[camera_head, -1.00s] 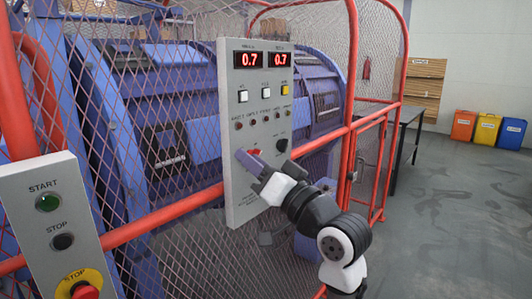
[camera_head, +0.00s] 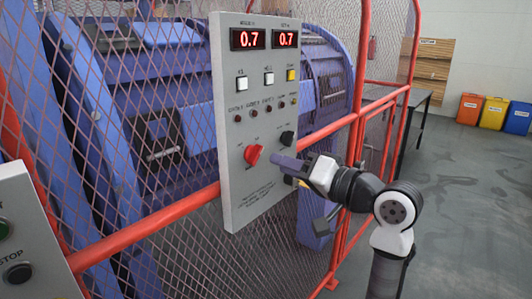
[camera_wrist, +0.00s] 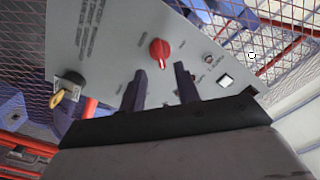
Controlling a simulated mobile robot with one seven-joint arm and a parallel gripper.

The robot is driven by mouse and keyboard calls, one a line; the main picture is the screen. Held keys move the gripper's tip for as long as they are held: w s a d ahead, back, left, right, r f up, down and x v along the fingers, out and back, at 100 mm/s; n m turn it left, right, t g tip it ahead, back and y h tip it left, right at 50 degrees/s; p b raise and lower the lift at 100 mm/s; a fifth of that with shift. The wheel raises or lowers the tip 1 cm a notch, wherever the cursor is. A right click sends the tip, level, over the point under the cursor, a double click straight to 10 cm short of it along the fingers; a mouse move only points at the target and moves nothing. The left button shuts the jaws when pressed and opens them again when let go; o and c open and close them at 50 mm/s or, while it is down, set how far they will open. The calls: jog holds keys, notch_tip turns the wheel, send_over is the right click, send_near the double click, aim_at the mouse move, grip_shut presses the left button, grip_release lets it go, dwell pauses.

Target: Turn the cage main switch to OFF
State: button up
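A grey control panel (camera_head: 232,200) hangs on the mesh cage. It carries a red rotary switch (camera_head: 252,154), with a black knob (camera_head: 287,138) to its upper right. The red switch fits the cage main switch, but its labels are too small to read. My gripper (camera_head: 276,162) is to the right of the red switch, apart from it in the picture. In the wrist view, the red switch (camera_wrist: 159,50) shows beyond the gap between my two fingers (camera_wrist: 160,82). The fingers are apart with nothing between them.
Two red displays (camera_head: 267,39) read 0.7 above buttons and lamps. A red rail (camera_head: 150,235) and cage mesh surround the panel. A START/STOP box (camera_head: 35,245) stands at lower left. A yellow part (camera_wrist: 58,97) shows on the panel's edge.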

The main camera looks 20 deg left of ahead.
aim_at(259, 156)
jog(key=p+x, duration=0.1)
jog(key=x, duration=0.4)
jog(key=shift+w+a, duration=0.15)
jog(key=shift+a, duration=0.15)
grip_shut()
